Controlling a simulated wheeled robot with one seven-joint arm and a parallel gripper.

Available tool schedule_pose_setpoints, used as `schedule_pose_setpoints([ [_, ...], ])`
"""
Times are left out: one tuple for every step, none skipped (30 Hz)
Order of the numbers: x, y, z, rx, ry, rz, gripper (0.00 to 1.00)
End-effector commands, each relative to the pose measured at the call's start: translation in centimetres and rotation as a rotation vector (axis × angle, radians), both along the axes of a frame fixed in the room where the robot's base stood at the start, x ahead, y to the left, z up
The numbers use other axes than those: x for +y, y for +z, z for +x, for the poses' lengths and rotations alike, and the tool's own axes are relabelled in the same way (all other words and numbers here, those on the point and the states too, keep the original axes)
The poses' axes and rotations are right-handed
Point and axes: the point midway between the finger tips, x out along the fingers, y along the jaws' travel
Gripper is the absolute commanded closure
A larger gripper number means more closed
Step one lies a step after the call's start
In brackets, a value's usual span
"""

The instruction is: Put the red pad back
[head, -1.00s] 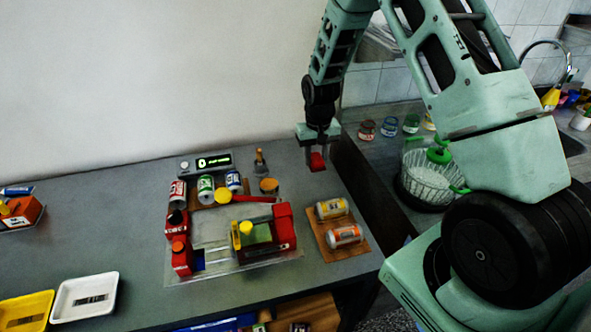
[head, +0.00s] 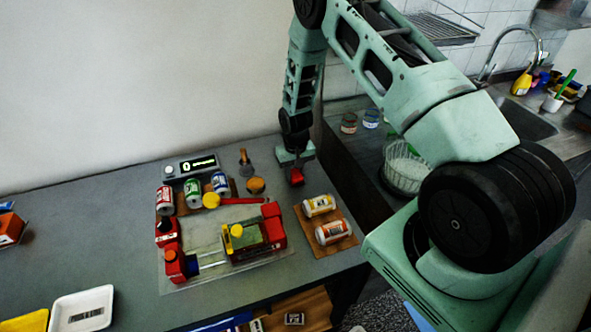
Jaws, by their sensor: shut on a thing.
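My gripper (head: 296,169) is shut on a small red pad (head: 297,179) and points down at the back right of the grey table. The pad shows below the fingers, right of a round orange-topped piece (head: 256,185) and behind two cans on a brown mat. I cannot tell whether the pad touches the table. A red device (head: 272,226) with a red lever and yellow knobs stands on a clear plate (head: 205,283) in the middle of the table.
Several cans (head: 192,193) stand behind the device, near a display box (head: 190,167). Two cans lie on a brown mat (head: 345,243) at right. A white tray (head: 82,309) and a yellow tray (head: 28,322) are at front left. The table's left middle is clear.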

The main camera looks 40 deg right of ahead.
Motion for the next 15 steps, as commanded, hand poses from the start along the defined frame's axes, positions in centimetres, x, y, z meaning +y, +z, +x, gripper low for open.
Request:
schedule_pose_setpoints([
  [0.01, -0.17, -0.02, 0.0, 0.0, 0.0, 0.86],
  [0.01, -0.25, -0.02, 0.0, 0.0, 0.0, 0.86],
  [0.0, -0.29, 0.0, -0.001, 0.0, 0.0, 0.86],
  [0.0, -0.3, 0.01, -0.001, 0.0, 0.0, 0.86],
  [0.0, -0.3, 0.01, -0.001, 0.0, 0.0, 0.86],
  [0.0, -0.3, 0.01, -0.001, 0.0, 0.0, 0.86],
  [0.0, -0.3, 0.01, -0.001, 0.0, 0.0, 0.86],
  [0.0, -0.3, 0.0, -0.001, 0.0, 0.0, 0.86],
  [0.0, -0.35, 0.0, -0.001, 0.0, 0.0, 0.86],
  [0.0, -0.45, 0.0, -0.001, 0.0, 0.0, 0.86],
  [0.0, -0.57, 0.0, 0.0, 0.0, 0.0, 0.86],
  [0.0, -0.73, 0.0, 0.0, 0.0, 0.0, 0.86],
  [0.0, -0.7, 0.0, -0.001, 0.0, 0.0, 0.62],
  [0.0, -0.6, 0.0, -0.001, 0.0, 0.0, 0.54],
  [0.0, -0.59, 0.0, 0.0, 0.0, 0.0, 0.43],
])
